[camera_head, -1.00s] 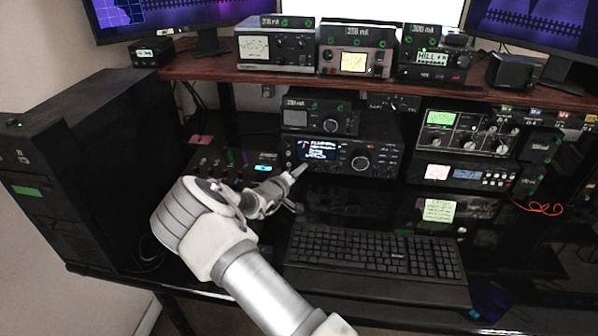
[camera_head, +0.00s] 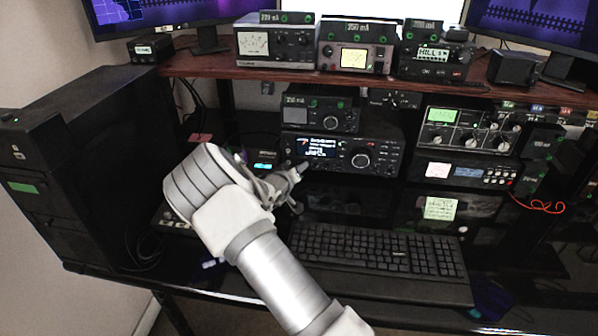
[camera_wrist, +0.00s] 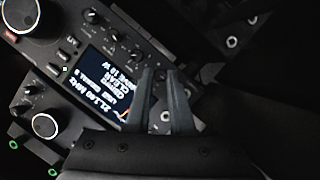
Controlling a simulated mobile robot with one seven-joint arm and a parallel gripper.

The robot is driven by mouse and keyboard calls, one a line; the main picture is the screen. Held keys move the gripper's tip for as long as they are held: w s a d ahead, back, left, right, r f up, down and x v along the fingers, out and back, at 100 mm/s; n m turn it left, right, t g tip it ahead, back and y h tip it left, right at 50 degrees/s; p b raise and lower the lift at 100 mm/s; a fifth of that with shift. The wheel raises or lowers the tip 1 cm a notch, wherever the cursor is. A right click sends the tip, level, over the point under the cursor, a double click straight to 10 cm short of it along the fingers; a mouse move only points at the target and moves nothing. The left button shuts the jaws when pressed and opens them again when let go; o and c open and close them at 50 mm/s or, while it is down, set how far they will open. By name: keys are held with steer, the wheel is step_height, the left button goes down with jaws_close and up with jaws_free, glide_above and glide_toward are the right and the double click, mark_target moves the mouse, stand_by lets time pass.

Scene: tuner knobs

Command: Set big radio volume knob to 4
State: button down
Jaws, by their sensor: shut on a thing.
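The big radio (camera_head: 385,140) is a black unit with a lit display (camera_head: 318,147) and a large knob (camera_head: 361,161), under the shelf. In the wrist view the radio (camera_wrist: 72,42) appears turned round, with its display (camera_wrist: 105,75) left of my fingers and the large knob (camera_wrist: 30,16) at the upper left. My gripper (camera_head: 302,166) is at the radio's lower left front. In the wrist view, my gripper (camera_wrist: 161,72) has its fingers close together, shut on a small knob of the radio. The fingers mostly hide that knob, and its setting cannot be read.
A smaller radio (camera_head: 335,118) sits on top of the big one. A keyboard (camera_head: 375,248) lies in front, right of my arm. A black tower case (camera_head: 75,165) stands at the left. More equipment (camera_head: 470,130) is at the right, and the wooden shelf (camera_head: 210,65) is above.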

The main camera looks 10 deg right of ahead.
steer(key=m+b, duration=0.1)
steer(key=y+b, duration=0.1)
steer(key=m+b, duration=0.1)
steer(key=shift+d+f+m+y+b, duration=0.25)
steer(key=shift+m+y+b, duration=0.05)
steer(key=shift+y+b, duration=0.1)
steer(key=m+b, duration=0.1)
steer(key=b, duration=0.2)
steer(key=m+y+b, duration=0.1)
steer(key=b, duration=0.2)
steer(key=shift+s+d+f+t+y, duration=0.1)
steer(key=shift+d+t+y, duration=0.05)
steer(key=shift+t+y, duration=0.2)
steer(key=m+y+b, duration=0.1)
steer(key=m+b, duration=0.1)
steer(key=b, duration=0.2)
steer(key=shift+d+m+t+y+b, duration=0.1)
steer(key=shift+m+t+y+b, duration=0.15)
steer(key=shift+m+t+b, duration=0.1)
steer(key=shift+s+r+m+y+b, duration=0.1)
steer(key=shift+r+m+y+b, duration=0.2)
steer(key=shift+m+b, duration=0.25)
steer(key=c, duration=0.8)
jaws_free()
steer(key=shift+r, duration=0.1)
